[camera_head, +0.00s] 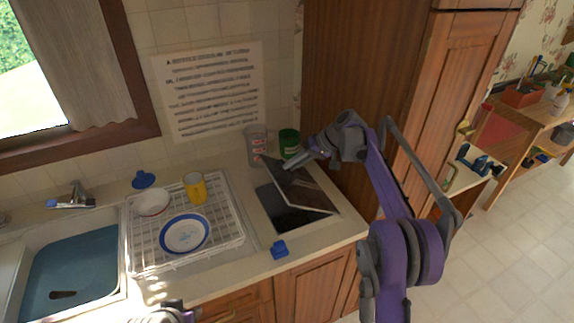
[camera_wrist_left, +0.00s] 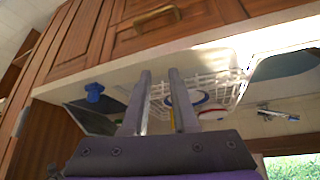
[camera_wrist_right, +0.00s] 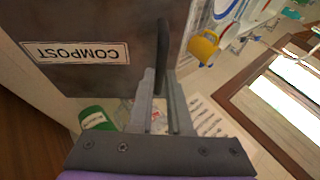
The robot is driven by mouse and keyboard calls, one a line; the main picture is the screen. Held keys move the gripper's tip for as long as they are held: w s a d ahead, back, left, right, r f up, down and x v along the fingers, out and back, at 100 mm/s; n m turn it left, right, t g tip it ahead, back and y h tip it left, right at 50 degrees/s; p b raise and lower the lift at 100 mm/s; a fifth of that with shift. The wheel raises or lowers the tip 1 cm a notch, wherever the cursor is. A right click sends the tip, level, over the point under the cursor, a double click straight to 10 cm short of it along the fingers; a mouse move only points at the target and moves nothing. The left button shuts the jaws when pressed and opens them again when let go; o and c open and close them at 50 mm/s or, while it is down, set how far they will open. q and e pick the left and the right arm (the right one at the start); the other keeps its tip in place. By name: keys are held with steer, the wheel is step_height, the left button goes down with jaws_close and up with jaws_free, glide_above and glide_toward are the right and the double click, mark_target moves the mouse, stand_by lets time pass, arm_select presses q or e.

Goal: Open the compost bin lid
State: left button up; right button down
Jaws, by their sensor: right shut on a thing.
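The compost bin lid (camera_head: 306,190) is a flat panel tilted up over a dark opening (camera_head: 285,212) in the counter at the right. In the right wrist view the lid (camera_wrist_right: 110,25) fills the upper left, with a COMPOST label (camera_wrist_right: 76,53) upside down. My right gripper (camera_head: 297,160) is at the lid's raised far edge. It is shut on a thin dark part of the lid (camera_wrist_right: 162,45), shown between its fingers. My left gripper (camera_wrist_left: 160,80) is open and empty in front of the counter; only a piece of it shows at the bottom of the head view.
A white dish rack (camera_head: 140,255) with a plate (camera_head: 184,234), bowl and yellow cup (camera_head: 195,188) stands left of the bin. A blue item (camera_head: 280,249) lies near the counter's front edge. A green can (camera_head: 289,143) and grey canister (camera_head: 255,146) stand behind the lid.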

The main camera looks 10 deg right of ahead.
arm_select(q)
steer(key=w+d+r+n, duration=0.1)
steer(key=w, duration=0.1)
steer(key=w+d+r+n+h, duration=0.1)
steer(key=w+r+n, duration=0.1)
steer(key=w, duration=0.1)
steer(key=w+d+r+n+h, duration=0.1)
steer(key=w, duration=0.1)
steer(key=shift+w+d+r+n+g, duration=0.2)
steer(key=shift+r+n+g, duration=0.1)
steer(key=shift+r+g, duration=0.1)
jaws_close()
step_height(320, 180, up, 3)
steer(key=n+g+h, duration=0.2)
steer(key=n+h, duration=0.8)
steer(key=n, duration=0.7)
glide_above(270, 170)
steer(key=s+a, duration=0.3)
steer(key=a, duration=0.5)
steer(key=x, duration=0.9)
steer(key=shift+w+d, duration=0.2)
steer(key=shift+w, duration=0.1)
